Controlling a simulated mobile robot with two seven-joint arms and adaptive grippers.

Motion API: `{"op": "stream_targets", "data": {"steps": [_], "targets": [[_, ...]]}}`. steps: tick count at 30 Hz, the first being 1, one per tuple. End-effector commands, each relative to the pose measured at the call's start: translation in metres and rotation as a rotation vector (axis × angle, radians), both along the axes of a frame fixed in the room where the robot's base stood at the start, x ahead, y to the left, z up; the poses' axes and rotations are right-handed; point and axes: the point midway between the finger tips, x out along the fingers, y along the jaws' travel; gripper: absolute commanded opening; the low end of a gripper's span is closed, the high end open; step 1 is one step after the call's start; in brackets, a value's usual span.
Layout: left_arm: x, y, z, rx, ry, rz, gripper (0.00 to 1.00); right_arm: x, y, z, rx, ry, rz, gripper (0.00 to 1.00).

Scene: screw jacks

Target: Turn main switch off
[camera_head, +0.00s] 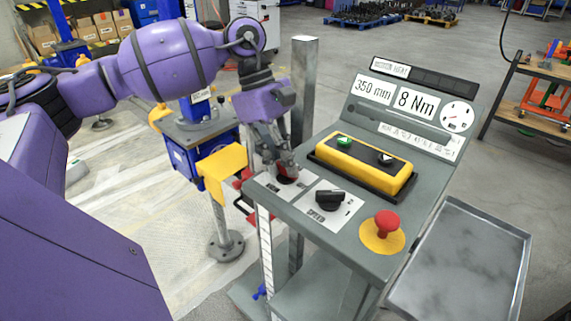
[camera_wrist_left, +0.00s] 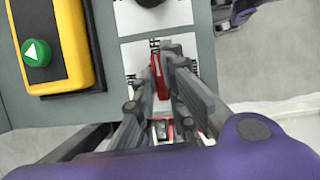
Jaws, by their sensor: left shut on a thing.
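The main switch (camera_head: 287,174) is a red knob on a white plate at the left front corner of the grey control panel (camera_head: 340,224). My left gripper (camera_head: 284,160) reaches down over it from above, its fingers shut on the red knob. In the left wrist view the fingers (camera_wrist_left: 168,78) close on the red handle of the main switch (camera_wrist_left: 158,75), which points roughly along the picture's vertical. The plate lettering is partly hidden by the fingers.
A black speed knob (camera_head: 330,200) sits right of the switch. A yellow button box (camera_head: 364,167) with a green button lies behind, and a red emergency stop (camera_head: 386,223) is at the front right. A metal tray (camera_head: 470,262) adjoins the panel. A metal post (camera_head: 303,95) stands close behind the gripper.

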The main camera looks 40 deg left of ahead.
Motion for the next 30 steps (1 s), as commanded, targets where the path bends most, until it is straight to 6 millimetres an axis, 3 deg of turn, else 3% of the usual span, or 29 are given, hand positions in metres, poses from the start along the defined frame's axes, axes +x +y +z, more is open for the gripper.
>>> {"op": "stream_targets", "data": {"steps": [21, 22, 25, 30], "targets": [[-0.0003, 0.0003, -0.0015, 0.003, 0.002, -0.072, 0.0, 0.0024, 0.0011, -0.0052, 0.001, -0.001, 0.001, 0.4], [-0.0003, 0.0003, -0.0015, 0.003, 0.002, -0.072, 0.15, 0.0018, 0.001, -0.0053, 0.001, 0.0, 0.001, 0.4], [-0.0003, 0.0003, -0.0015, 0.002, 0.003, -0.072, 0.28, -0.0009, 0.0006, -0.0058, 0.0, 0.004, -0.001, 0.4], [-0.0001, 0.0003, -0.0012, 0.002, 0.002, -0.07, 0.3, -0.0052, -0.0002, -0.0064, -0.001, 0.011, -0.003, 0.4]]}}
